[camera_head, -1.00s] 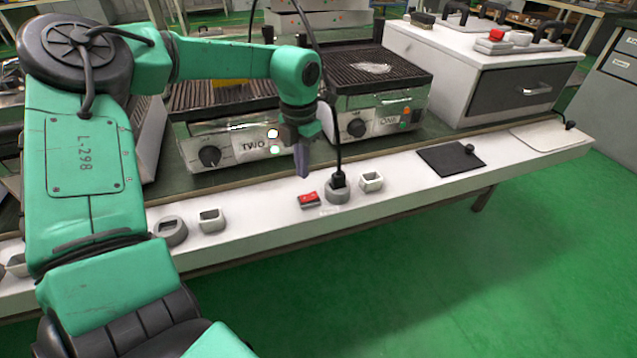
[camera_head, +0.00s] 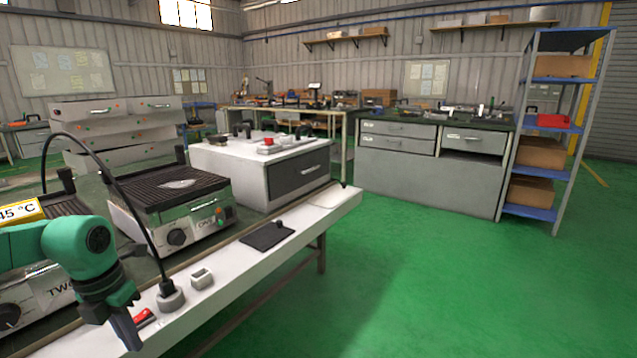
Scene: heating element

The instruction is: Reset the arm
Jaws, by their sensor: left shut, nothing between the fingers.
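My left gripper (camera_head: 126,330) comes in from the left and points down at the front edge of the white ledge. Its fingers are shut and empty, close beside a red switch (camera_head: 144,317). Grill ONE (camera_head: 195,228) stands to its right with a ribbed black plate and a clear glossy patch on top. Grill TWO (camera_head: 35,295) is partly hidden behind my arm and cut off by the left edge. A black plug with a cable sits in a round grey socket (camera_head: 171,299). My right gripper is not in view.
A white square socket (camera_head: 202,279) and a black mat (camera_head: 267,236) lie along the white ledge (camera_head: 235,268). A white cabinet (camera_head: 262,166) stands behind. A blue shelf rack (camera_head: 530,206) and grey drawers (camera_head: 430,180) stand farther back. The green floor at right is clear.

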